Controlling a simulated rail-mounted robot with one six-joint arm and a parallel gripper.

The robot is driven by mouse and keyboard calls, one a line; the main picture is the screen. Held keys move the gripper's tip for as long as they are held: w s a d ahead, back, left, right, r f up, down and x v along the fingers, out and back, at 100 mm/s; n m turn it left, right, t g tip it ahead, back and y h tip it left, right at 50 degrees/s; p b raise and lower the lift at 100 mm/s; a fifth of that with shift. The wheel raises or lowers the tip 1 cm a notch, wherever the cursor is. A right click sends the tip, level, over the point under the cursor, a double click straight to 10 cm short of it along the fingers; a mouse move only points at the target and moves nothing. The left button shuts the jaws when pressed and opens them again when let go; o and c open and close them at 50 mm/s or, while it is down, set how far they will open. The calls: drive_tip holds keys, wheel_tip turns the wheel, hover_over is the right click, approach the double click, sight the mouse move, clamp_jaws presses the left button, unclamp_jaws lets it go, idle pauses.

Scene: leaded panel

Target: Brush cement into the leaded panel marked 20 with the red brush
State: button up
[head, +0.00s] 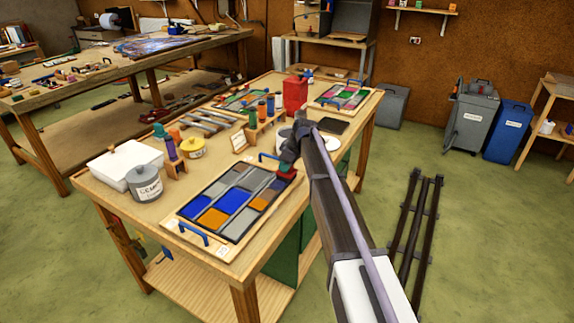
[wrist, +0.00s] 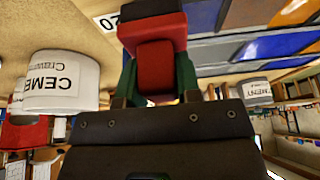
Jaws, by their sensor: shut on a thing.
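The near leaded panel (head: 238,198), with blue, grey and orange panes, lies in a dark frame on a board on the bench. It also shows in the wrist view (wrist: 225,48). A card reading 20 (wrist: 107,20) lies next to it there. My gripper (wrist: 158,88) is shut on the red brush (wrist: 155,60). In the head view the red brush (head: 287,174) is low over the panel's far right corner; I cannot tell whether it touches. A grey lidded cement pot (head: 145,182) stands left of the panel. A white pot labelled cement (wrist: 62,82) shows in the wrist view.
A white lidded box (head: 125,165), a yellow tin (head: 192,148) and a wooden rack of coloured handles (head: 174,160) stand left of the panel. A red container (head: 295,93) and a second panel (head: 342,96) are farther back. Metal rails (head: 415,230) lie on the floor.

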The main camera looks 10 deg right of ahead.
drive_tip(key=shift+f, duration=0.2)
idle(0.5)
drive_tip(key=shift+a, duration=0.1)
drive_tip(key=shift+w+a, duration=0.65)
drive_tip(key=shift+w+a, duration=0.65)
drive_tip(key=shift+a, duration=0.15)
wheel_tip(320, 180, up, 6)
drive_tip(key=p, duration=0.5)
drive_tip(key=shift+p, duration=0.35)
